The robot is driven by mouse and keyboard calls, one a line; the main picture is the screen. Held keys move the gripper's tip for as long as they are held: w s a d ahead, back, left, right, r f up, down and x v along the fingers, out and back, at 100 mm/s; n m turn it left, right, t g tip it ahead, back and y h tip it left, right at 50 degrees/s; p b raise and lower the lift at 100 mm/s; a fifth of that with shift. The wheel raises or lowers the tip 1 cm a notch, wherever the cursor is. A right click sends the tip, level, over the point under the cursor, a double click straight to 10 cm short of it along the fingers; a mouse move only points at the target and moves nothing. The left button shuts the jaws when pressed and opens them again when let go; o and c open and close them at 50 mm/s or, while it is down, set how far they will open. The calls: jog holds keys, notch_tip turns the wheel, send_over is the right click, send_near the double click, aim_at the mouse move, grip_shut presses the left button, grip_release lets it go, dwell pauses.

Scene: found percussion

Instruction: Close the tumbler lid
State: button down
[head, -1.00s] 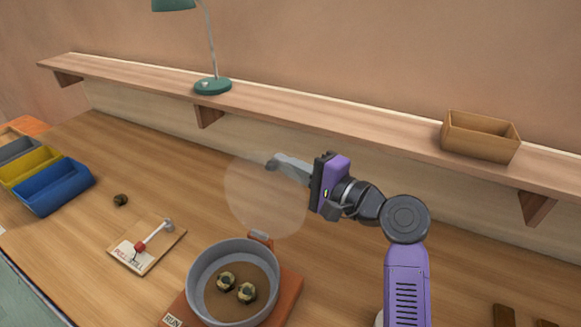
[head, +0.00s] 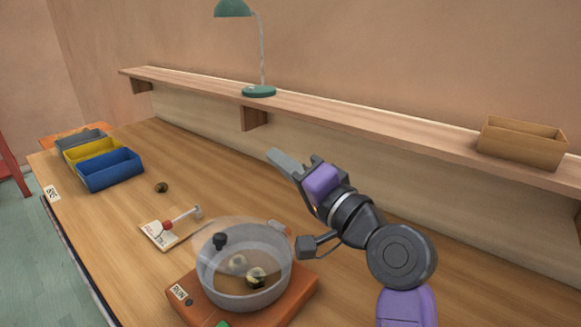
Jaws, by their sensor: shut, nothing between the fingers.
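The tumbler (head: 246,291) is a round grey drum on an orange base (head: 297,296) near the lower middle of the head view. Its clear lid (head: 262,232) with a dark knob (head: 220,241) lies over the drum's top and looks down or nearly so; I cannot tell whether it sits fully flush. Two dark and pale nut-like pieces (head: 256,277) show inside through the clear lid. My gripper (head: 284,162) is shut and empty, above and to the right of the tumbler, apart from the lid. Its fingers point up and left.
A small board with a red-knobbed lever (head: 168,226) lies left of the tumbler. A small brown nut (head: 161,187) lies behind it. Blue (head: 111,170), yellow and grey bins stand at the far left. A shelf (head: 340,120) with a lamp (head: 259,91) and a wooden box (head: 521,141) runs behind.

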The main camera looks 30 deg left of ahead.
jog(key=shift+s, duration=0.3)
jog(key=shift+r, duration=0.1)
dwell(0.3)
